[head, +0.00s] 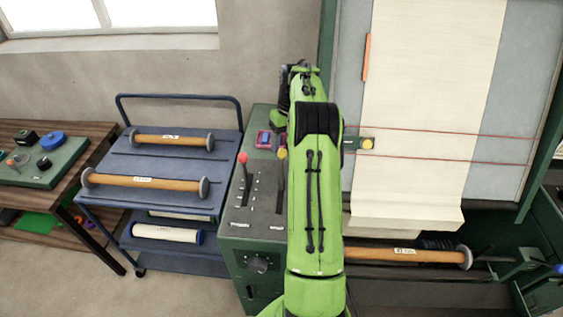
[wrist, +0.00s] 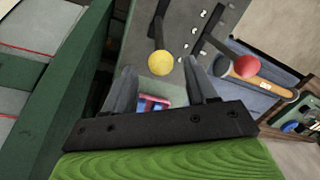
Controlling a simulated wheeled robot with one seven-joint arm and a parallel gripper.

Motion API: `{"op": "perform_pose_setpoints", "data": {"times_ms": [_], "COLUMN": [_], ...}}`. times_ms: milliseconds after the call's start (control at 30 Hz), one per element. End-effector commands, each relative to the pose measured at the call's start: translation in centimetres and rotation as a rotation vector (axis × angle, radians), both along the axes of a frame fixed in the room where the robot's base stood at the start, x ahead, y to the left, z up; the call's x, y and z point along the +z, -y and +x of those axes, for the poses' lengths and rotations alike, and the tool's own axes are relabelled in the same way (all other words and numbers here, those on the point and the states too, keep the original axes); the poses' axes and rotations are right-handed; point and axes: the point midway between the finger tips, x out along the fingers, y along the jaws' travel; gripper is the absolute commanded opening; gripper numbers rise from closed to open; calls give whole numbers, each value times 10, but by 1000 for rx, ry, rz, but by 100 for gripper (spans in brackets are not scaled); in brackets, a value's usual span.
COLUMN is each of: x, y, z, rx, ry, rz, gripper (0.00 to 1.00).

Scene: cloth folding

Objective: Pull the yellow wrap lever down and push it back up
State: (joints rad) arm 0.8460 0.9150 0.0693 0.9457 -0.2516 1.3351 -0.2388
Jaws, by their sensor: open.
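The yellow wrap lever has a round yellow knob (head: 282,153) on a dark shaft. It stands on the grey top of a green control console (head: 238,215), beside my green arm, which covers part of the console. In the wrist view the yellow knob (wrist: 160,64) appears between the tips of my gripper (wrist: 160,70). The two grey fingers are spread apart, with a gap on each side of the knob. I cannot tell how far the knob lies beyond the tips. In the head view my arm hides most of the gripper.
A red-knobbed lever (head: 243,158) stands left of the yellow one, near the right finger in the wrist view. A pink and blue item (head: 263,139) lies at the console's far end. A blue cart (head: 150,160) with rolls stands left; a cloth machine (head: 420,110) stands right.

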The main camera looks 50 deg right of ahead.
Motion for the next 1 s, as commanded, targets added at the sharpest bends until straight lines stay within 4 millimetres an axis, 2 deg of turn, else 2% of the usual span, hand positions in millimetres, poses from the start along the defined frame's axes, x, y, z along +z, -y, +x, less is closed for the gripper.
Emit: {"op": "perform_pose_setpoints", "data": {"times_ms": [100,300,400,633,1000], "x": [-30,-63,-69,-70,-70], "y": [-5,-8,-9,-9,-9], "z": [1,3,3,3,3], "rx": [2,1,1,1,0], "ry": [-3,-1,0,1,1], "rz": [2,0,0,-1,-1], "gripper": [57,57,57,57,2]}}
